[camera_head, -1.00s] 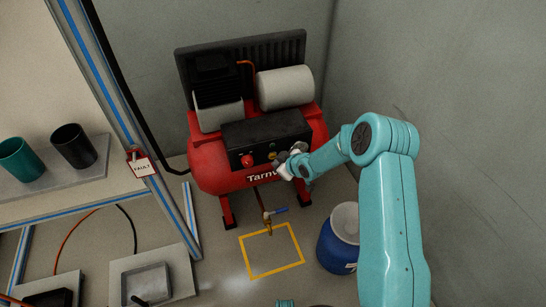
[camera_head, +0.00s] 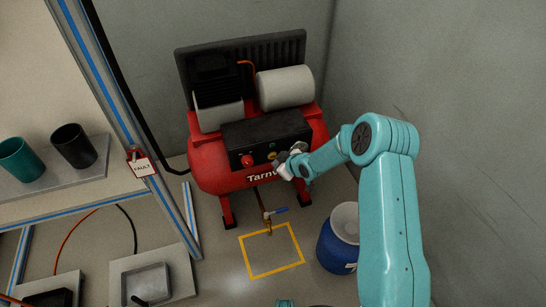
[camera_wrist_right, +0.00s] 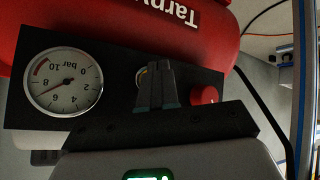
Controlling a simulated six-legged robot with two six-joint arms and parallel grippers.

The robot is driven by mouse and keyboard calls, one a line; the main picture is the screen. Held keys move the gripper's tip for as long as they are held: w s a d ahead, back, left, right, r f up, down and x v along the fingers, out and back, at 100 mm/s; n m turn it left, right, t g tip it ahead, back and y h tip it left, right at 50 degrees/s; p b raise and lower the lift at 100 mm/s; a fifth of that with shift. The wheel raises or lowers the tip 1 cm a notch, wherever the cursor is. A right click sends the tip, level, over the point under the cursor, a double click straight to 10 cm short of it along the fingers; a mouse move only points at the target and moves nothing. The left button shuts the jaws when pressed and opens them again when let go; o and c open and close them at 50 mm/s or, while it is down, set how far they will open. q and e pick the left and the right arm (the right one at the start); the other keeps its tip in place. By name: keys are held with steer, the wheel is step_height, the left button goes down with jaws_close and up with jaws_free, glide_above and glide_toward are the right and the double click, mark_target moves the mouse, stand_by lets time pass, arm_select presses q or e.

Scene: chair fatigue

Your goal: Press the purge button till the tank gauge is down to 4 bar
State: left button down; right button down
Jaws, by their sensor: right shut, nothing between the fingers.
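The red compressor (camera_head: 207,168) stands against the back wall, with a black control panel on its front. In the right wrist view the tank gauge (camera_wrist_right: 64,82) appears upside down; its needle points between 6 and 8 bar. My right gripper (camera_head: 293,163) is shut and empty at the panel's right part. In the right wrist view its fingertips (camera_wrist_right: 156,88) cover most of a yellow-rimmed button (camera_wrist_right: 142,74), taken to be the purge button. I cannot tell whether they touch it. A red knob (camera_wrist_right: 205,95) sits beside it.
A blue drum (camera_head: 337,250) stands on the floor at the right, near my arm. A drain valve (camera_head: 268,216) hangs below the tank, over a yellow floor square (camera_head: 244,259). A bench (camera_head: 93,194) with cups and a fault tag (camera_head: 141,167) is at the left.

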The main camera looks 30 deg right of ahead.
steer(key=shift+w, duration=0.1)
steer(key=shift+w+d, duration=0.1)
steer(key=shift+w, duration=0.2)
steer(key=shift+w, duration=0.35)
stand_by(1.6)
steer(key=shift+s, duration=0.1)
stand_by(0.4)
steer(key=shift+s+b, duration=0.5)
steer(key=shift+s, duration=0.15)
